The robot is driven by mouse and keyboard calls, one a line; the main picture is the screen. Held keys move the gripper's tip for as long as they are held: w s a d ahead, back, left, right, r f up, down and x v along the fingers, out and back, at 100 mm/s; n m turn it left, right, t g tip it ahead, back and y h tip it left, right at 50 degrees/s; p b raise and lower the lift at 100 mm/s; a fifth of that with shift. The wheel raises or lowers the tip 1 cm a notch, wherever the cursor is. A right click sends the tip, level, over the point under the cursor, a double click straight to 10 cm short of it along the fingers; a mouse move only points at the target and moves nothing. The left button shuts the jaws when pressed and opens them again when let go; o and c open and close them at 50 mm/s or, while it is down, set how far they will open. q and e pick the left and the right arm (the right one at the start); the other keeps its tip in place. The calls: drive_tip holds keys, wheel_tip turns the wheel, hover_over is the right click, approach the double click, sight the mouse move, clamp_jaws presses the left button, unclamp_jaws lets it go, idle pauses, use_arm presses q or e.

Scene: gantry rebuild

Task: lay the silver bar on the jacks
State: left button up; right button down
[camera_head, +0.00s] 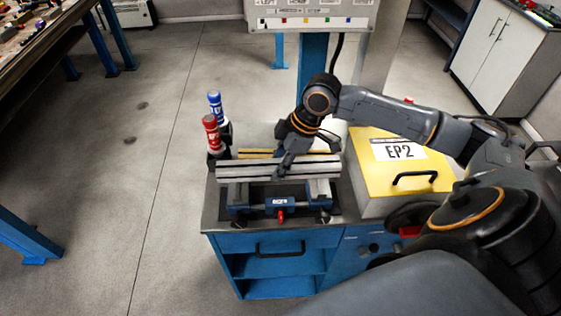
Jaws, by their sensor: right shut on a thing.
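The silver bar (250,171) is long and grooved, and lies level across the top of the blue workbench (262,243). My right gripper (286,165) comes down from above and is shut on the bar near its middle. Below the bar are what look like the jacks, with a left blue support (238,201) and a right support with a pale block (319,189). The bar hides their tops, so I cannot tell whether it touches them. My left gripper is not in view.
A yellow case marked EP2 (398,160) with a black handle sits on the right. A yellow strip (256,153) lies behind the bar. A labelled panel (311,17) stands behind.

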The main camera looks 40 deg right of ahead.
drive_tip(key=shift+f+b, duration=0.35)
drive_tip(key=shift+f, duration=0.1)
wheel_tip(320, 180, down, 2)
drive_tip(key=b, duration=0.3)
drive_tip(key=shift+s+f, duration=0.15)
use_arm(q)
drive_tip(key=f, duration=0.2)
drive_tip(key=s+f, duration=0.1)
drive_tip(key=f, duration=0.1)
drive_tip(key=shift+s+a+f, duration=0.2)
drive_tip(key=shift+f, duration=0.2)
use_arm(e)
drive_tip(key=shift+f, duration=0.95)
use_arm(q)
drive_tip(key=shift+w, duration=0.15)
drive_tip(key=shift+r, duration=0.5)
use_arm(e)
drive_tip(key=shift+f, duration=0.15)
drive_tip(key=c, duration=0.8)
unclamp_jaws()
drive_tip(key=shift+o, duration=0.2)
